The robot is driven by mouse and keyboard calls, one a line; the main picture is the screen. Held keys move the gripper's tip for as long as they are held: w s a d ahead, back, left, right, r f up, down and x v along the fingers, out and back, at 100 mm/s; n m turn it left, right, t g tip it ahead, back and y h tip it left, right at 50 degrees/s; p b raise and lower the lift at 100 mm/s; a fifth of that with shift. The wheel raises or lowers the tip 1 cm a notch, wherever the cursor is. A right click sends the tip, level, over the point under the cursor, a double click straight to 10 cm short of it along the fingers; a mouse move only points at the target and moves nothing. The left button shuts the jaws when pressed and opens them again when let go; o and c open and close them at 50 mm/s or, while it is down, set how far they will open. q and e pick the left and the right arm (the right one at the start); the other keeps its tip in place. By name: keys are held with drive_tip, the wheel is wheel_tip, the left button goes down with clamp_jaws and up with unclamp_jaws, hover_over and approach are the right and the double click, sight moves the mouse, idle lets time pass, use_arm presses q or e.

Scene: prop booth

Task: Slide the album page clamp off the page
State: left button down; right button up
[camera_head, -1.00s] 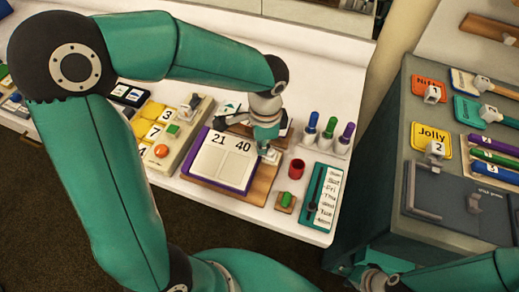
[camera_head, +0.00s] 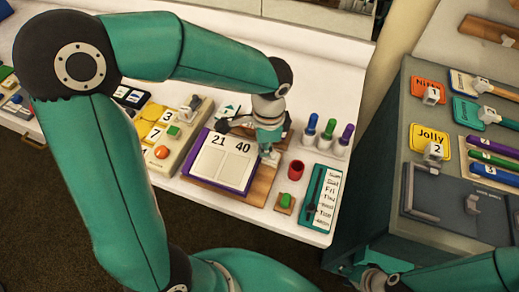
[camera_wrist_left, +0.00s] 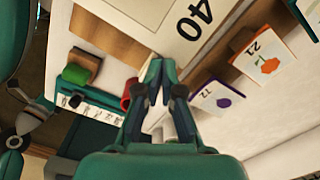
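The open album (camera_head: 222,164) has a purple cover, cream pages and the numbers 21 and 40, and lies on a wooden board. A small pale grey clamp (camera_head: 272,157) is at its right edge, partly hidden by my left gripper (camera_head: 267,144). In the left wrist view my left gripper (camera_wrist_left: 158,66) points at the page edge near the 40. Its fingertips are nearly together with a narrow pale piece between them, which looks like the clamp. The page (camera_wrist_left: 165,22) lies just beyond the tips. My right gripper (camera_head: 370,275) is only partly in view at the bottom; its fingers are unclear.
A red cup (camera_head: 296,170), a green block on a small wooden base (camera_head: 285,202) and a teal list board (camera_head: 322,198) stand right of the album. Several markers (camera_head: 329,130) stand behind. A button panel (camera_head: 168,135) is on the left. A grey cabinet (camera_head: 390,150) is at right.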

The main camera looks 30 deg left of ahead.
use_arm(q)
drive_tip(key=shift+w+d+r+h+p, duration=0.15)
drive_tip(key=shift+w+d+r+p, duration=0.15)
drive_tip(key=shift+d+r+p, duration=0.2)
drive_tip(key=shift+w+d+r+h+p, duration=0.15)
drive_tip(key=shift+w+d+r+p, duration=0.2)
drive_tip(key=shift+r, duration=0.2)
drive_tip(key=shift+r+p, duration=0.3)
drive_tip(key=shift+r, duration=0.05)
drive_tip(key=shift+d+r+p, duration=0.3)
drive_tip(key=shift+r+p, duration=0.15)
drive_tip(key=shift+r, duration=0.1)
drive_tip(key=shift+a+r+p, duration=0.35)
drive_tip(key=shift+r, duration=0.05)
drive_tip(key=shift+s+d+r, duration=0.1)
drive_tip(key=shift+s+r, duration=0.05)
